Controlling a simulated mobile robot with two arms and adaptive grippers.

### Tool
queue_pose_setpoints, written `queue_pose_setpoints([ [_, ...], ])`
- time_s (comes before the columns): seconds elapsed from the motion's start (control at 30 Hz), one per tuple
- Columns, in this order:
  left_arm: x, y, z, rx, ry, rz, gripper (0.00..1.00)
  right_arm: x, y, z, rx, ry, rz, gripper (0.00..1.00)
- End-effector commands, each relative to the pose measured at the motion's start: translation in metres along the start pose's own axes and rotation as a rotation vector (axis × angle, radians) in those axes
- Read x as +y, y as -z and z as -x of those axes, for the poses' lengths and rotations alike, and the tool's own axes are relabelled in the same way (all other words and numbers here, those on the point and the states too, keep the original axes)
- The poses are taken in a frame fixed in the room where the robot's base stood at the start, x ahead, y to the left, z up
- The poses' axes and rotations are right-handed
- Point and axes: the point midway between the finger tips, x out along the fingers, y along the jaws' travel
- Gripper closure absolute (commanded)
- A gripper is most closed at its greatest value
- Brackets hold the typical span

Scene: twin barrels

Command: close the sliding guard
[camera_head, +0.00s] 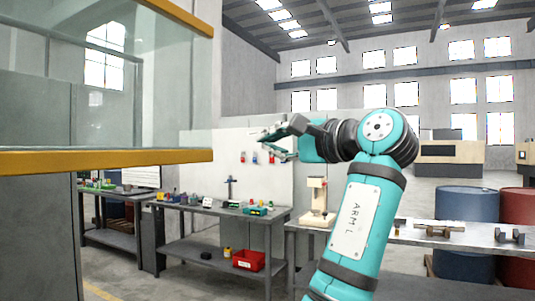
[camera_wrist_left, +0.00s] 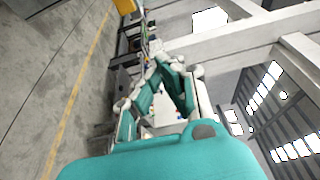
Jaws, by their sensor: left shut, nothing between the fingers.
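The sliding guard (camera_head: 110,110) shows at the left of the head view as a clear panel with orange-yellow rails along its top and bottom. Its left part runs out of the picture, so I cannot tell how far it is open. My left gripper (camera_head: 268,140) is to the right of the guard's lower rail end, apart from it in the picture, and points left. It is shut and empty. In the left wrist view its teal fingers (camera_wrist_left: 160,64) come together at the tips. My right gripper is in neither view.
A grey workbench (camera_head: 190,208) with small parts stands behind, with a red bin (camera_head: 248,260) on its lower shelf. Another bench with metal parts (camera_head: 440,228) is at right. A blue barrel (camera_head: 466,204) and a red barrel (camera_head: 518,205) stand behind it.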

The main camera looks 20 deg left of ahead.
Motion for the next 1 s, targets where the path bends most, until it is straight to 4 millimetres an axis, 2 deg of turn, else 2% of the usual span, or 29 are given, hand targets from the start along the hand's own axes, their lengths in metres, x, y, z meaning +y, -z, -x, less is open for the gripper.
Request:
queue_pose_setpoints([
  [0.1,-0.005,-0.008,-0.004,-0.014,-0.004,0.007,1.00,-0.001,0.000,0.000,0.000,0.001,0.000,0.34],
  [0.23,-0.006,-0.007,-0.022,-0.014,-0.003,0.007,1.00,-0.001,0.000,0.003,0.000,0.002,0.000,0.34],
  [0.6,-0.006,-0.008,-0.101,-0.012,-0.002,0.007,1.00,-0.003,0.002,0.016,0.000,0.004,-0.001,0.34],
  [0.8,-0.004,-0.034,-0.087,-0.008,0.000,0.011,1.00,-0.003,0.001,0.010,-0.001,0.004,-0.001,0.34],
  [1.0,-0.004,-0.044,-0.084,-0.009,-0.001,0.007,1.00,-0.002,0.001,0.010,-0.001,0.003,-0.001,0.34],
])
